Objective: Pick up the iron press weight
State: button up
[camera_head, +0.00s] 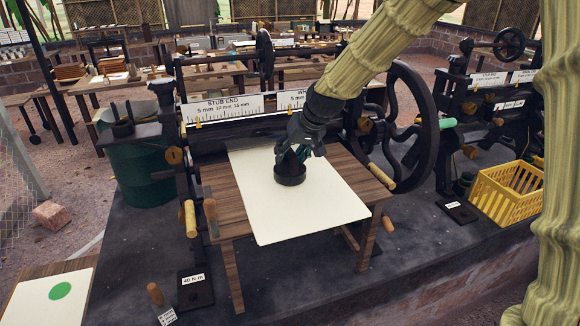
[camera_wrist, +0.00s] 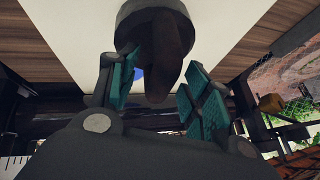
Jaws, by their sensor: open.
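The iron press weight (camera_head: 290,175) is a dark round block with an upright handle. It stands on a cream sheet (camera_head: 300,212) that covers most of a small wooden table. My gripper (camera_head: 299,152) is above the weight, reaching down from the upper right. In the wrist view, the weight (camera_wrist: 150,14) is at the top centre, and its brown handle (camera_wrist: 170,60) points toward me. The teal finger pads of my gripper (camera_wrist: 162,92) are apart, one on each side of the handle. I cannot tell whether either pad touches it.
A roller press with a scale plate (camera_head: 235,108) stands behind the table, its large handwheel (camera_head: 425,125) at the right. A green drum (camera_head: 140,165) is at the left and a yellow crate (camera_head: 507,193) at the right. The sheet's front part is clear.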

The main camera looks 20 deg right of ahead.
jog(key=shift+w+f, duration=0.2)
jog(key=shift+w, duration=0.1)
jog(key=c, duration=0.5)
grip_shut()
jog(key=shift+s+r, duration=0.1)
jog(key=shift+r, duration=0.15)
jog(key=shift+r, duration=0.15)
